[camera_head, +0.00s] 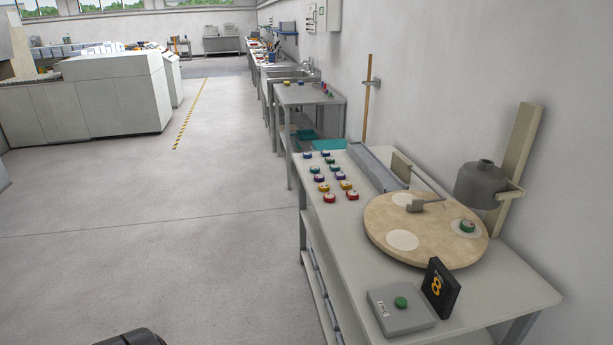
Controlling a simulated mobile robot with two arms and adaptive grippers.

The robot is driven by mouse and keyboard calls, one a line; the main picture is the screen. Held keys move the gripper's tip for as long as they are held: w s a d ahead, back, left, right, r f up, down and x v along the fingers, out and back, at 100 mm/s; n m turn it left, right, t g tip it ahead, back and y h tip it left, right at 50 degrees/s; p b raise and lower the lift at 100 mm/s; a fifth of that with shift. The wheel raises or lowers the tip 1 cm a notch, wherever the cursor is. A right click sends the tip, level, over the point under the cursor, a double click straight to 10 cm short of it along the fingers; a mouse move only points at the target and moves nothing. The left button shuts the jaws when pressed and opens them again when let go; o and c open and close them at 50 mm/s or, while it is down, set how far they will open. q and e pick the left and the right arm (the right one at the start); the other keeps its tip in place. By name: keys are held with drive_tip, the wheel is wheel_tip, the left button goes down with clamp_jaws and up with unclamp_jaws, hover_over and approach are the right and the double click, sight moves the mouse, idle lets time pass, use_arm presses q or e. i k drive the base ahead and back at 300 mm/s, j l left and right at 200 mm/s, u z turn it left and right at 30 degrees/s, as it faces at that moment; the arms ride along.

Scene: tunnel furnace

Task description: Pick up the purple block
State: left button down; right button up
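Two small purple pieces that look like the purple block sit side by side on the light grey table (377,262). The right one (337,175) and the left one (318,178) are in two short rows of small coloured pieces, between green or blue ones behind and yellow ones in front. They are too small to tell their exact shape. Nothing touches them from above. A dark rounded part, likely of my own body, shows at the bottom left edge. Neither gripper can be made out in the head view.
Red pieces (329,198) stand at the near end of the rows. A round wooden turntable (450,248), a grey bell-shaped device (480,185), a grey button box (402,312) and a black sign (440,288) are on the table. Open floor (180,250) lies to the left.

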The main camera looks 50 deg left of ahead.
sight(339, 175)
drive_tip(key=u, duration=1.3)
